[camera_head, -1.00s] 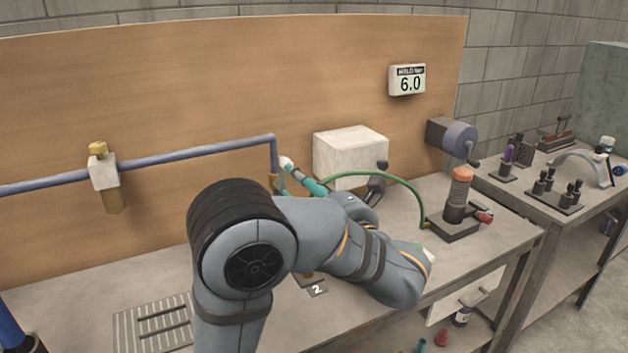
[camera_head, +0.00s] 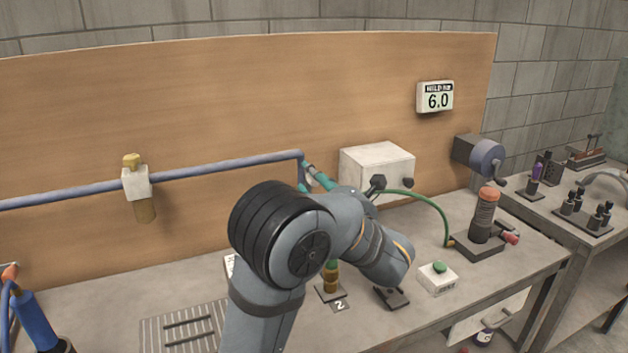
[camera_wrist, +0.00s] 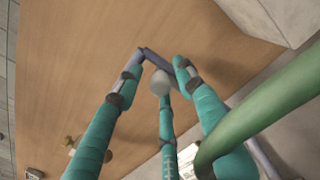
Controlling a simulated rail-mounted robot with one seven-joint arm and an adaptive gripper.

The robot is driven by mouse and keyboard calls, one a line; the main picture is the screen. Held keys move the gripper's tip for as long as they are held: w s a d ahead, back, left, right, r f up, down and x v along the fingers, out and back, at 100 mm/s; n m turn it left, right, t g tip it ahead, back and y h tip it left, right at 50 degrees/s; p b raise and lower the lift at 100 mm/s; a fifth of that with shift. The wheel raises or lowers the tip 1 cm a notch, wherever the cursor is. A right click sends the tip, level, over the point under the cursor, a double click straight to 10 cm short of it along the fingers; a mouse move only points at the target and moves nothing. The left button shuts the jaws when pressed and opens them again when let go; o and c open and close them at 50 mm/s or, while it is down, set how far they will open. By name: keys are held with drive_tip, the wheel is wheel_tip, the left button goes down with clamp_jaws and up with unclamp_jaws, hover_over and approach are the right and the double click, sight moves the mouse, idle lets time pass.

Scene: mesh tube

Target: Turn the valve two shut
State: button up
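Valve two, a small brass fitting (camera_head: 331,280), stands on the bench beside the tag marked 2 (camera_head: 339,305) in the head view. A bit of green shows at its top, and my arm hides what is above. My gripper (camera_head: 306,167) is beyond it, raised near the bend of the blue-grey pipe (camera_head: 225,165) at the board. Valve two cannot be made out in the wrist view.
A green-button box (camera_head: 437,278) and a dark base (camera_head: 390,298) lie right of valve two.

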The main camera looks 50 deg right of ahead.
drive_tip(key=shift+c, duration=0.4)
clamp_jaws()
idle(0.5)
